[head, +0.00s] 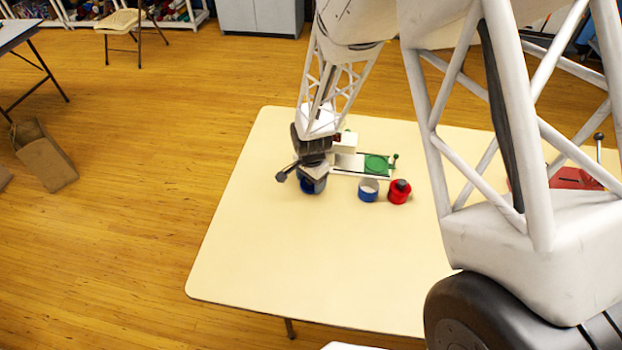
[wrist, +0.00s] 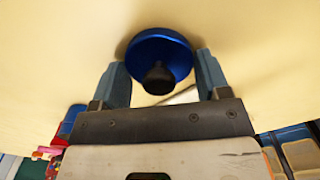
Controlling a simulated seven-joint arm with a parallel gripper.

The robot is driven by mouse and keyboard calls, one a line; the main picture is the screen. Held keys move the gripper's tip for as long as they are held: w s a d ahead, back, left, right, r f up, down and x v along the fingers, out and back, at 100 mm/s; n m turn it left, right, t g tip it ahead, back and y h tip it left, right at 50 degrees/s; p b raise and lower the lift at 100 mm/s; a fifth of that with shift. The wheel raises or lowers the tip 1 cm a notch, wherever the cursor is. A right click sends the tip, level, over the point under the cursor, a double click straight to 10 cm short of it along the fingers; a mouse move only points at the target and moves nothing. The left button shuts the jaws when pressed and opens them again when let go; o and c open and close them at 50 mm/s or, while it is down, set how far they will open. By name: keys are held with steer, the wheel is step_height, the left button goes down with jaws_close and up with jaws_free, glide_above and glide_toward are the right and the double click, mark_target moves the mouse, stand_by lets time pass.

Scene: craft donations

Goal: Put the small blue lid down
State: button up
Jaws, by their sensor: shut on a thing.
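The small blue lid (wrist: 160,45) is round with a dark knob. In the wrist view it sits between the two fingers of my gripper (wrist: 160,75), which is shut on it. In the head view the lid (head: 313,186) shows as a blue patch under my gripper (head: 312,176), partly hidden by it. It is low over or on the left part of the cream table (head: 270,250); I cannot tell whether it touches.
A blue open pot (head: 368,191) with a pale inside stands right of my gripper. Beside it is a red pot (head: 399,192) with a dark knob on top. The table's front left is clear.

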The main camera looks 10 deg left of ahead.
steer(key=o, duration=0.9)
steer(key=shift+r, duration=0.15)
step_height(320, 180, up, 12)
stand_by(0.4)
steer(key=shift+d, duration=0.1)
stand_by(0.6)
